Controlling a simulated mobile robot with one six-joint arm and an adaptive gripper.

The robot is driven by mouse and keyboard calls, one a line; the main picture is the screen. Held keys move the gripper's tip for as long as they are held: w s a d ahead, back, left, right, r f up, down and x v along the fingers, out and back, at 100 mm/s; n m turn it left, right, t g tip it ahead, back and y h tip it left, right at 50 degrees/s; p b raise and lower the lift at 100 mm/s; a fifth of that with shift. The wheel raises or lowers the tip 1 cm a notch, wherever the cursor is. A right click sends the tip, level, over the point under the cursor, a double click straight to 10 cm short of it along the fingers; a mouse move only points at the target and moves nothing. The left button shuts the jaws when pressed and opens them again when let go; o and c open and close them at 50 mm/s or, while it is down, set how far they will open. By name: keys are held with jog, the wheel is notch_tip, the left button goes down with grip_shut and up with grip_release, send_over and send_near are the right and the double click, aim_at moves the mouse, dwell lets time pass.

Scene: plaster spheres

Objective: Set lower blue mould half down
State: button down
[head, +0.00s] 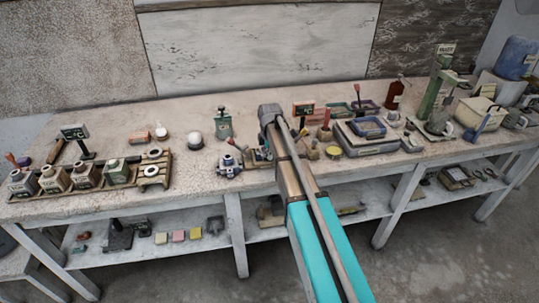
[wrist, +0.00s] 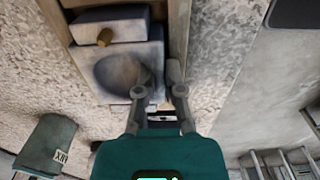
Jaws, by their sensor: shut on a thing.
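In the wrist view, the blue-grey lower mould half (wrist: 88,72) is a block with a round hollow and a brass pin (wrist: 105,37) at its upper edge. My gripper (wrist: 161,80) is shut on its right wall, one finger at the hollow and the other outside. The mould half lies hollow up between wooden strips (wrist: 180,28); I cannot tell whether it touches what is under it. In the head view my arm hides the gripper, and I cannot make out the held mould half there.
A wooden tray (head: 137,181) with several bottles stands at left on the bench (head: 110,123). A blue-grey piece (head: 229,166) sits left of my arm. A green stand (head: 223,123) is behind it. Bench left of centre has some free room.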

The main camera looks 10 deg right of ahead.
jog(key=c, duration=0.7)
grip_release()
jog(key=shift+r, duration=0.15)
jog(key=shift+r+p, duration=1.85)
jog(key=shift+p, duration=0.2)
jog(key=shift+s, duration=0.1)
jog(key=s+m, duration=0.6)
jog(key=s, duration=0.2)
jog(key=s+m, duration=0.6)
jog(key=s, duration=0.3)
jog(key=s+m, duration=0.6)
jog(key=s, duration=0.3)
jog(key=shift+a, duration=0.35)
jog(key=shift+w, duration=0.1)
